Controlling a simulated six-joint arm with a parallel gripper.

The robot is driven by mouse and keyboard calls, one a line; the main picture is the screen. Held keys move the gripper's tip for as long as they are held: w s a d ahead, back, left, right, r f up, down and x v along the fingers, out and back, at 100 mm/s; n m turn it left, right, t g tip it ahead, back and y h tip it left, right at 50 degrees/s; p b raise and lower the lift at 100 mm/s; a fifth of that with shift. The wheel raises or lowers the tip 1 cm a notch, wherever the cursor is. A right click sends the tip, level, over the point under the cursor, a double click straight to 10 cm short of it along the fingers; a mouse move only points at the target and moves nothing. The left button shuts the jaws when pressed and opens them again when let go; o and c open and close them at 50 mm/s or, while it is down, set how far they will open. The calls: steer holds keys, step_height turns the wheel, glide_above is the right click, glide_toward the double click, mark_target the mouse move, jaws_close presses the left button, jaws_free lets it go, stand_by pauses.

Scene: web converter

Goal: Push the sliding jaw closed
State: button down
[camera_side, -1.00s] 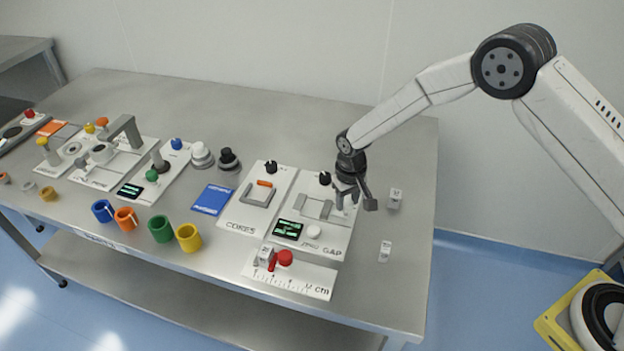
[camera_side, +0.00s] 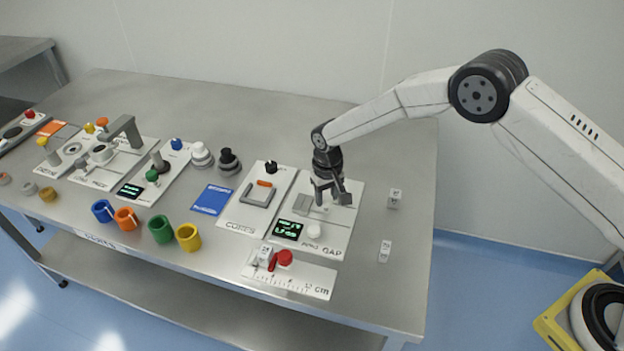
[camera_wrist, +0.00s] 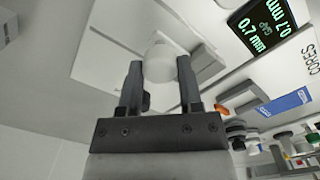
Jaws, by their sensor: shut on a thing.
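My gripper (camera_side: 328,199) is down at the GAP panel (camera_side: 345,228), over the grey gauge jaws. The grey fixed jaw (camera_side: 302,204) shows just left of my fingers in the side view. The sliding jaw (camera_side: 318,212) is close to it and partly hidden by my fingers. In the wrist view my gripper (camera_wrist: 160,75) has a pale rounded part between its two dark fingers; its exact contact is hard to make out. The green display (camera_wrist: 264,25) reads 0.7 mm, and this display also shows in the side view (camera_side: 287,230).
A white round button (camera_side: 313,231) is in front of the jaws. The CORES panel (camera_side: 240,218) adjoins on the left. A ruler plate (camera_side: 310,280) with a red knob (camera_side: 285,257) lies in front. Small blocks (camera_side: 394,198) (camera_side: 385,250) stand at right, with bare table around them.

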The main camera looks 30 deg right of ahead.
mark_target(325, 197)
steer(key=shift+w+a+r, duration=0.1)
steer(key=shift+w+a, duration=0.1)
steer(key=shift+a, duration=0.05)
steer(key=shift+c, duration=1.3)
jaws_free()
steer(key=shift+d, duration=0.1)
steer(key=shift+r, duration=3.85)
steer(key=shift+s+r, duration=0.1)
